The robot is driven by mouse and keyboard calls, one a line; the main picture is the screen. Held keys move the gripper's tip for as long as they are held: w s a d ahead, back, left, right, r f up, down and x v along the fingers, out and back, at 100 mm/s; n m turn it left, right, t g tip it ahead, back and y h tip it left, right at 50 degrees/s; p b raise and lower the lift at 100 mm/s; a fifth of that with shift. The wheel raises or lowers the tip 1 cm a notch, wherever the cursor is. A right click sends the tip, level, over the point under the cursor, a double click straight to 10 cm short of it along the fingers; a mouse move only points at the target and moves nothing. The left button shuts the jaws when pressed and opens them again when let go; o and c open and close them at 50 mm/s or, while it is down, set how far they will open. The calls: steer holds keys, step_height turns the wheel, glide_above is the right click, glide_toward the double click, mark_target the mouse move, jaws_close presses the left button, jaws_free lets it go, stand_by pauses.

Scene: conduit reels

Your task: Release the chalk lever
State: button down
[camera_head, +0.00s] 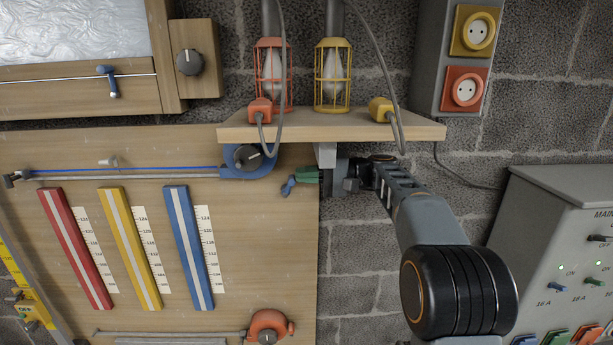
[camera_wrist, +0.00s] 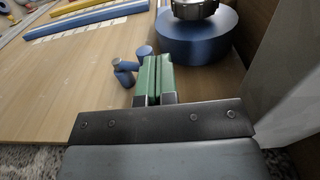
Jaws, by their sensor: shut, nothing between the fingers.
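A blue lever with rounded ends (camera_head: 288,187) sits on the wooden board, just left of my gripper; I take it for the chalk lever. In the wrist view the blue lever (camera_wrist: 125,70) is right beside the left green fingertip; I cannot tell whether they touch. My gripper (camera_head: 300,176) has green fingertips and is shut and empty. The fingertips (camera_wrist: 153,76) are pressed together in the wrist view. A round blue reel (camera_head: 245,162) with a dark knob is above left of my gripper, and a blue line runs left from it.
A wooden shelf (camera_head: 330,128) with two caged lamps juts out just above my gripper. Red, yellow and blue bars with scales lie on the board (camera_head: 270,240). An orange reel (camera_head: 267,325) is at its bottom. A grey switch cabinet (camera_head: 545,215) stands at right.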

stand_by(0.4)
steer(key=d+r, duration=0.2)
steer(key=d, duration=0.2)
steer(key=d+r+p, duration=0.1)
steer(key=d+r, duration=0.1)
steer(key=d, duration=0.2)
steer(key=d+r, duration=0.2)
steer(key=d, duration=0.2)
steer(key=shift+s+d, duration=0.2)
steer(key=shift+d, duration=0.15)
